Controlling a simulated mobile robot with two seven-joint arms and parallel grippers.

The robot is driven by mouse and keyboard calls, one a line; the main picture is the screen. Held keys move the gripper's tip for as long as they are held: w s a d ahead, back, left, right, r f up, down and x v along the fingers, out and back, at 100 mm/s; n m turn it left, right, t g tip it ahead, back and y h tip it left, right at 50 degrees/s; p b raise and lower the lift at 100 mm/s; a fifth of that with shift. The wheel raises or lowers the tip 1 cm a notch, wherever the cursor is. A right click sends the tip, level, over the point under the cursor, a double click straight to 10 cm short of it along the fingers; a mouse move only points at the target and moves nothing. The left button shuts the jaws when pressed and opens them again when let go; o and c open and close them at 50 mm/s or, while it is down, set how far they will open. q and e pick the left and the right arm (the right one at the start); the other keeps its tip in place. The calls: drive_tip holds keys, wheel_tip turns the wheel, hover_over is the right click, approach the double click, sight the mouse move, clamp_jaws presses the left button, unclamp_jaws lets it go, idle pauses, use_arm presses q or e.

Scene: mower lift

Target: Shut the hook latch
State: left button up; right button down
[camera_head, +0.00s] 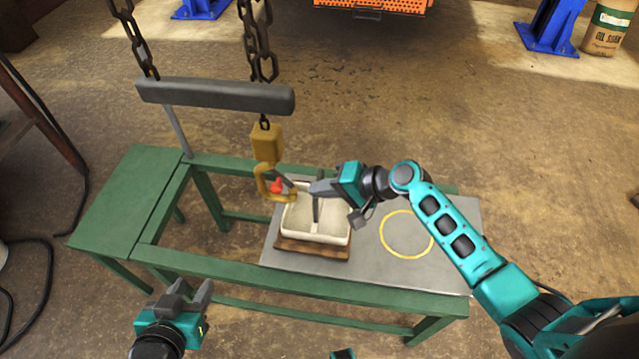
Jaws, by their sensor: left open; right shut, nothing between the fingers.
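The yellow hook (267,175) hangs from a chain under a grey beam. Its red latch (277,185) shows at the hook's mouth; I cannot tell if it is fully closed. My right gripper (306,187) comes in from the right with its fingers shut and empty, tips close beside the latch. I cannot tell if they touch it. Below is a cream box (325,229) with a grey upright handle, on a brown base; the gripper partly covers the handle's top. My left gripper (191,294) is open and empty, low at the left, in front of the green frame.
The grey beam (215,95) hangs on two chains above the bench. The green bench (125,195) has an open gap at left and a grey plate (375,268) with a yellow ring (407,234) at right.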

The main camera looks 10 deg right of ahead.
drive_tip(key=s+d+f, duration=0.1)
drive_tip(key=s+d, duration=0.3)
drive_tip(key=d, duration=0.3)
drive_tip(key=shift+s+d+f, duration=0.2)
drive_tip(key=shift+s+f, duration=0.05)
